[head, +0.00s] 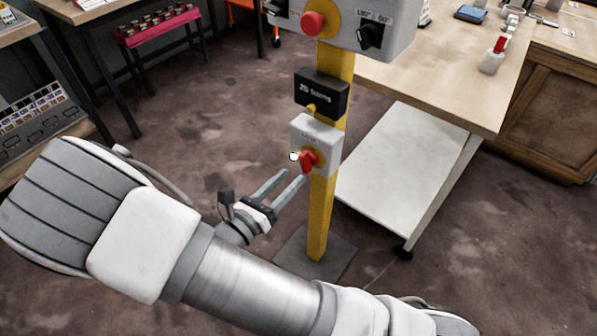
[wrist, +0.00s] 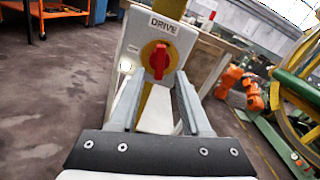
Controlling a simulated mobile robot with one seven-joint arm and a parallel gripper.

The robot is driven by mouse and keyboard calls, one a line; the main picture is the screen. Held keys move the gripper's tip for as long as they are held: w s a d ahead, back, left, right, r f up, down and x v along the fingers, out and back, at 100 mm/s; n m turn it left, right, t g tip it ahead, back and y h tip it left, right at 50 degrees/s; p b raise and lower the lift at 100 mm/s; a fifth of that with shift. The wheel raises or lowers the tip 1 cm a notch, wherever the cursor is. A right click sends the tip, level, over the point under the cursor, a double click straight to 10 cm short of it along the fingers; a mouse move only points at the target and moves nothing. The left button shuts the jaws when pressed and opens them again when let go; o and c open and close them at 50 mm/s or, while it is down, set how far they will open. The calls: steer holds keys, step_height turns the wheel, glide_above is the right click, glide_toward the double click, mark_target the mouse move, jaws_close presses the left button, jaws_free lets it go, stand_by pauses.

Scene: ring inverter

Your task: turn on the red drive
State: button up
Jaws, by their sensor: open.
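The red drive switch (head: 308,160) is a rotary knob on a yellow disc, on a white box (head: 317,135) fixed to a yellow post. In the wrist view the red knob (wrist: 159,60) stands about upright, under the printed word DRIVE. My gripper (head: 295,175) is open and empty, with its two fingers pointing at the box from the left and below. In the wrist view the knob appears between the fingers of my gripper (wrist: 157,80). I cannot see any finger touching the knob. A small white light (wrist: 125,65) shows at the left side of the box.
The yellow post (head: 322,215) stands on a dark floor plate. Above are a black box (head: 321,93) and a grey panel (head: 375,30) with a red button and black knob. A wooden table (head: 440,80) with a white lower shelf is close on the right.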

mark_target(303, 166)
steer(key=shift+b+x, duration=0.4)
steer(key=shift+x, duration=1.9)
jaws_close()
